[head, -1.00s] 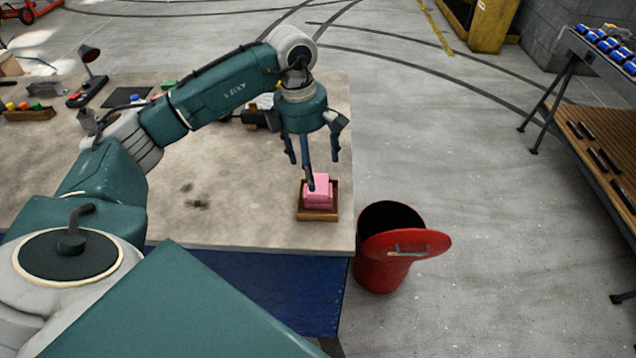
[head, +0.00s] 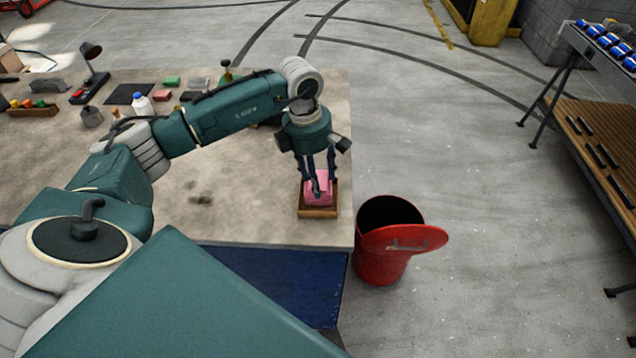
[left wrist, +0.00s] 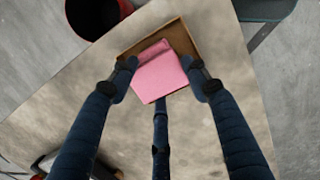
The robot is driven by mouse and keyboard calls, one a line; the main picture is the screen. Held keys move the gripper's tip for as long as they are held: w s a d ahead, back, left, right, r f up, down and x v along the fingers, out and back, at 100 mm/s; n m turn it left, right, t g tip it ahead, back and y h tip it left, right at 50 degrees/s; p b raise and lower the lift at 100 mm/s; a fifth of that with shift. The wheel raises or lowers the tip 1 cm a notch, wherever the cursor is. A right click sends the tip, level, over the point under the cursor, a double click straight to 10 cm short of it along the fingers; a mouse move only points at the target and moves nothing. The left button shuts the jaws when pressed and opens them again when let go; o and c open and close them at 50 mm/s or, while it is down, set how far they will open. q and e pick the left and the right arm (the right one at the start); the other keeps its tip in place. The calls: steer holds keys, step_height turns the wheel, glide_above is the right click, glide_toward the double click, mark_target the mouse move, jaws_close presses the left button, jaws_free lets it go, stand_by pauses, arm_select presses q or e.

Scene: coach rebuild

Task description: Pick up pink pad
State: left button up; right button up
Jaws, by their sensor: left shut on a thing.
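The pink pad (head: 322,190) is in a small wooden tray (head: 319,213) at the right front corner of the workbench. My left gripper (head: 319,188) is over the tray, pointing down, with its fingers closed around the pad. In the left wrist view the pink pad (left wrist: 160,76) sits between the fingertips of the gripper (left wrist: 160,82), and the wooden tray (left wrist: 180,34) shows behind it. I cannot tell whether the pad is clear of the tray. My right gripper is not in view.
A red bin (head: 384,262) with a tilted lid stands on the floor just right of the bench (head: 240,225). A bottle (head: 142,104), a lamp (head: 91,62) and small blocks lie at the bench's back left. A slatted bench (head: 600,150) stands far right.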

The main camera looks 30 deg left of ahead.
arm_select(q)
steer(key=shift+w+r, duration=0.1)
steer(key=shift+r, duration=0.4)
step_height(320, 180, up, 12)
steer(key=b, duration=0.4)
steer(key=shift+r, duration=0.1)
steer(key=shift+c, duration=0.2)
step_height(320, 180, up, 7)
steer(key=shift+a+f, duration=0.1)
steer(key=shift+f, duration=0.1)
steer(key=shift+c, duration=0.5)
